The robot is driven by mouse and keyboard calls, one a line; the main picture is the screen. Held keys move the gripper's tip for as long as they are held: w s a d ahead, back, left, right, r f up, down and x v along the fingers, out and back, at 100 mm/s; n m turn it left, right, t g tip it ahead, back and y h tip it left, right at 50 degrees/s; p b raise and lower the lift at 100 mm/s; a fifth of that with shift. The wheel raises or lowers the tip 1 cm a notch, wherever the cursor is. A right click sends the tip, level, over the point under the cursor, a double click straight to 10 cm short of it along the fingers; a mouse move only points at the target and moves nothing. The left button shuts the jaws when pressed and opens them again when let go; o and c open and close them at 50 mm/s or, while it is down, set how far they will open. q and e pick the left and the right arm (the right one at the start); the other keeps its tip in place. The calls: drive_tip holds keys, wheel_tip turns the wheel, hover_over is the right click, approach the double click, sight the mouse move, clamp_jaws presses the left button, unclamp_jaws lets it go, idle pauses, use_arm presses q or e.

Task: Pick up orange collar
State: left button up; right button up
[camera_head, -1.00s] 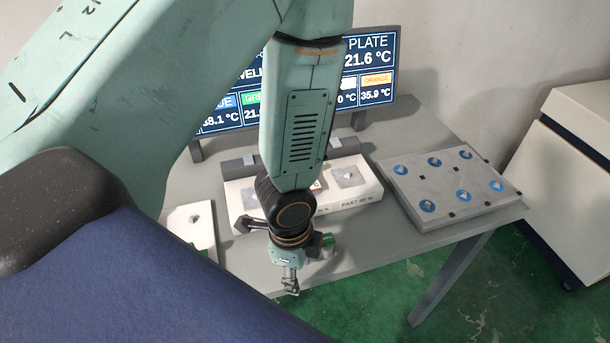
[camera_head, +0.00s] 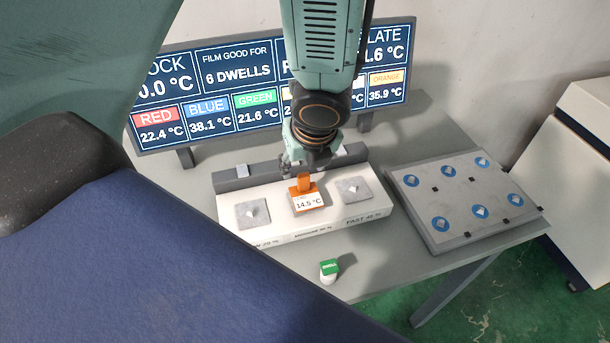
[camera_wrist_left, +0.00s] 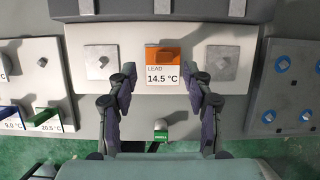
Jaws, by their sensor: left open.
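The orange collar (camera_head: 305,185) sits on the middle station of a white block (camera_head: 275,232), with a white tag reading 14.5 °C at its front. In the left wrist view the orange collar (camera_wrist_left: 164,54) is upper centre, and its tag also reads LEAD. My left gripper (camera_head: 307,165) is at the collar's rear upper side in the head view, partly hidden by its own wrist. In the left wrist view the left gripper (camera_wrist_left: 160,76) is open, its fingers to either side of the tag. I cannot tell whether it touches the collar. My right gripper is not in view.
Grey pads (camera_head: 252,212) flank the collar. A small green-topped white vial (camera_head: 329,270) stands in front of the block. A grey plate with blue round marks (camera_head: 465,210) lies at right. A display screen (camera_head: 200,85) stands behind. The left wrist view shows tagged collars (camera_wrist_left: 50,118) at left.

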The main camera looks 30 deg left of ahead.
sight(305, 177)
use_arm(q)
drive_tip(key=shift+w+d+f+b, duration=0.1)
drive_tip(key=shift+w+f+b, duration=0.15)
drive_tip(key=shift+b, duration=0.55)
drive_tip(key=shift+f+b, duration=0.25)
drive_tip(key=shift+b, duration=0.1)
drive_tip(key=shift+w+a+f+b, duration=0.3)
drive_tip(key=shift+a+f+b, duration=0.25)
drive_tip(key=shift+f, duration=0.25)
drive_tip(key=f+b, duration=0.3)
drive_tip(key=shift+w+f, duration=0.15)
drive_tip(key=shift+w, duration=0.1)
drive_tip(key=shift+w+a+f, duration=0.1)
drive_tip(key=shift+a+f, duration=0.1)
drive_tip(key=shift+f, duration=0.05)
drive_tip(key=shift+w+a+f, duration=0.2)
drive_tip(key=shift+a, duration=0.05)
drive_tip(key=shift+s+d+r, duration=0.15)
drive_tip(key=shift+d+r, duration=0.05)
drive_tip(key=c, duration=0.3)
drive_tip(key=shift+a+f, duration=0.1)
drive_tip(key=shift+a, duration=0.1)
drive_tip(key=c, duration=0.6)
drive_tip(key=shift+d, duration=0.15)
clamp_jaws()
